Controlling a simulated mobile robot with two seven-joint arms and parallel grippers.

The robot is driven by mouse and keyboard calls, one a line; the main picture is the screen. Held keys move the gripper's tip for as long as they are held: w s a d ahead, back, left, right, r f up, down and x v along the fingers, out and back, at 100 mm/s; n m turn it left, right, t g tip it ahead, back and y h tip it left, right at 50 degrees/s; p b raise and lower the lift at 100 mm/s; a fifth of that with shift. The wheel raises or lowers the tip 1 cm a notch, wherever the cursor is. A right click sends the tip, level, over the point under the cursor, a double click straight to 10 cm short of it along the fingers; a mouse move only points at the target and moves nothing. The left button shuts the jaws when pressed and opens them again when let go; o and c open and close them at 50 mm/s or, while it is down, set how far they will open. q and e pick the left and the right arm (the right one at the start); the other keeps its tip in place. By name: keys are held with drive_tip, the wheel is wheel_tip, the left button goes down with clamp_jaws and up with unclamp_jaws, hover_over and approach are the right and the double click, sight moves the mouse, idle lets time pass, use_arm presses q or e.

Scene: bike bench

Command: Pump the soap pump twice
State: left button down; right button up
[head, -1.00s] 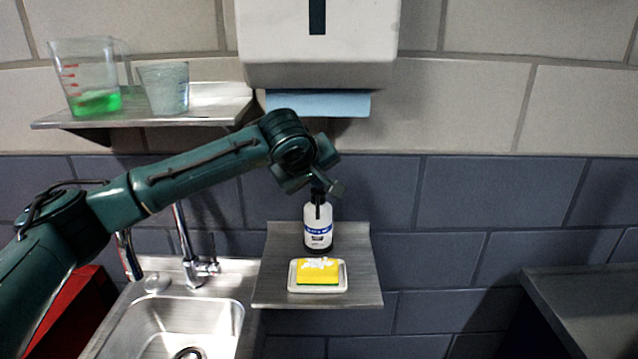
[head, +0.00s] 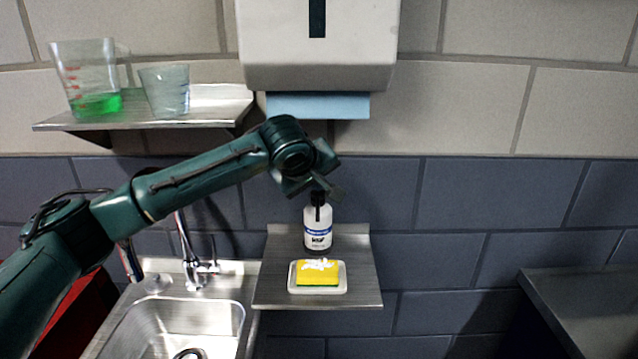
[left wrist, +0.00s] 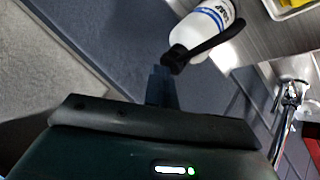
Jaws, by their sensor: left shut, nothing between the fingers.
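The soap pump (head: 318,230), a white bottle with a blue-banded label and a black pump top, stands upright on a small metal shelf (head: 357,288). My left gripper (head: 322,192) is shut and empty, pointing down just over the pump top and partly covering it. In the left wrist view the bottle (left wrist: 205,28) and its black pump head (left wrist: 190,52) lie close beside the shut fingertips (left wrist: 160,85). I cannot tell whether they touch. A yellow sponge (head: 318,279) with white foam on top lies in a white dish (head: 293,286) in front of the bottle. My right gripper is out of view.
A sink (head: 228,318) with a faucet (head: 202,270) is left of the shelf. A paper towel dispenser (head: 320,65) hangs above. An upper shelf (head: 215,115) holds a beaker (head: 92,85) and a cup (head: 165,90). Wall space right of the shelf is free.

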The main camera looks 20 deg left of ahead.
sight(316, 194)
use_arm(q)
drive_tip(key=shift+f, duration=0.5)
drive_tip(key=shift+s, duration=0.1)
wheel_tip(316, 194, up, 2)
drive_tip(key=shift+p, duration=0.5)
drive_tip(key=shift+w+r, duration=0.2)
drive_tip(key=shift+r, duration=2.1)
